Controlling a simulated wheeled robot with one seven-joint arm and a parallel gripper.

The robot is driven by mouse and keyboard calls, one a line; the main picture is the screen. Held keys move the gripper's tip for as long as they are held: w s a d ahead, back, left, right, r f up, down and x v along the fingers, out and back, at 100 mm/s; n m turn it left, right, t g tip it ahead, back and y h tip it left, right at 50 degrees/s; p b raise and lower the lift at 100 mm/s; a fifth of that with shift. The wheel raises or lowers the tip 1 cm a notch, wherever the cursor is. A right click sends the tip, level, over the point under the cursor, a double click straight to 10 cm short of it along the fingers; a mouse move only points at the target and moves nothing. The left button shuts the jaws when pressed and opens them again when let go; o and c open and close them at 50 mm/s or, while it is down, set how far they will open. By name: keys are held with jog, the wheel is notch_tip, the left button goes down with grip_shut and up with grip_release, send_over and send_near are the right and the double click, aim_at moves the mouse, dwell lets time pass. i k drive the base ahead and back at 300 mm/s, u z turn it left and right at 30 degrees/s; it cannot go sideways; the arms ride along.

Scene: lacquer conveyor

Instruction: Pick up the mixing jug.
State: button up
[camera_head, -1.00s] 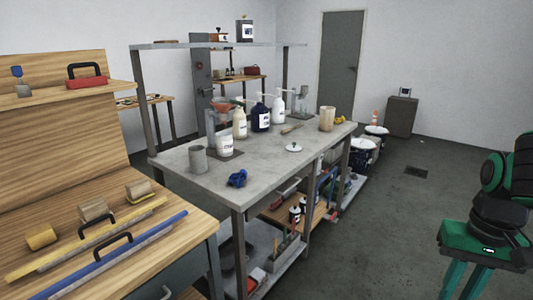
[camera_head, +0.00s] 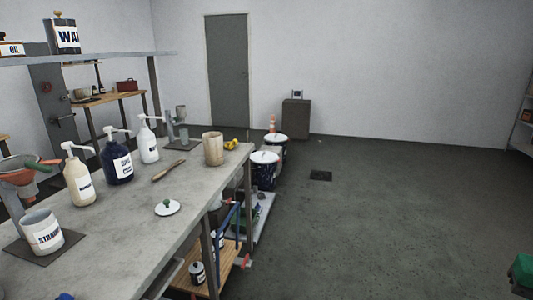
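A tan, open-topped jug-like vessel (camera_head: 213,149) stands upright near the far right end of the grey workbench (camera_head: 120,232). It is the likeliest mixing jug, but no label or handle is clear on it. A white open container (camera_head: 42,232) with partly readable lettering stands on a dark plate at the near left.
Pump bottles in cream (camera_head: 78,180), dark blue (camera_head: 117,163) and white (camera_head: 147,143) line the bench's back. A brush-like stick (camera_head: 168,171) and a small white lid (camera_head: 167,208) lie in front. Lidded buckets (camera_head: 265,170) stand beyond the bench.

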aim_at(212, 142)
jog(key=z, duration=0.05)
jog(key=i, duration=2.25)
jog(key=u, duration=1.05)
jog(key=i, duration=0.75)
jog(key=u, duration=0.5)
